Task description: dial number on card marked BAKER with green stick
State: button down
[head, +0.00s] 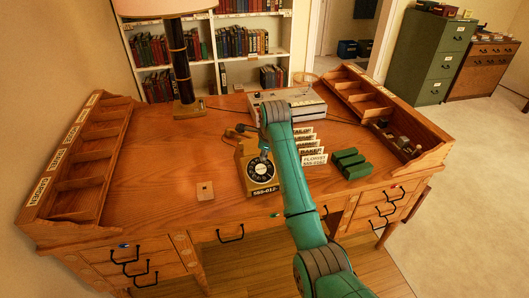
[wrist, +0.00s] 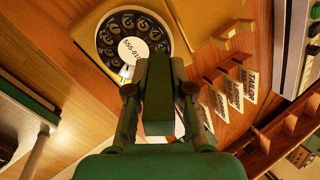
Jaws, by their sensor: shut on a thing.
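The yellow rotary telephone (head: 248,179) stands on the desk, its black dial (head: 261,170) facing up; the dial also shows in the wrist view (wrist: 107,40). My gripper (wrist: 159,92) is shut on a dark green bar, seemingly the green stick (wrist: 158,70), seen nearly end-on beside the dial's lower right. Whether its far end touches the dial is hidden. In the head view my arm hides most of the gripper. The BAKER card (head: 309,151) stands in a row behind the FLORIST card (head: 314,159); its number is not readable.
A lamp (head: 181,65) stands at the back left of the desk (head: 150,170). A grey machine (head: 300,105) is behind my arm. Green blocks (head: 352,163) lie right of the cards. Wooden organisers (head: 75,160) line the sides. The desk's left middle is mostly clear.

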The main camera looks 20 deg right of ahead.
aim_at(272, 176)
jog(key=shift+w+f, duration=0.2)
jog(key=shift+f, duration=0.3)
jog(key=shift+d, duration=0.15)
dwell(0.4)
jog(key=shift+s+d+f, duration=0.25)
jog(key=shift+s+d, duration=0.2)
jog(key=shift+d, duration=0.1)
jog(key=shift+s+d+f, duration=0.3)
jog(key=shift+s+d, duration=0.05)
jog(key=shift+s, duration=0.35)
jog(key=shift+s+f, duration=0.35)
jog(key=shift+s, duration=0.4)
jog(key=shift+s+a+f, duration=0.3)
jog(key=shift+s+a, duration=0.15)
jog(key=shift+s, duration=0.25)
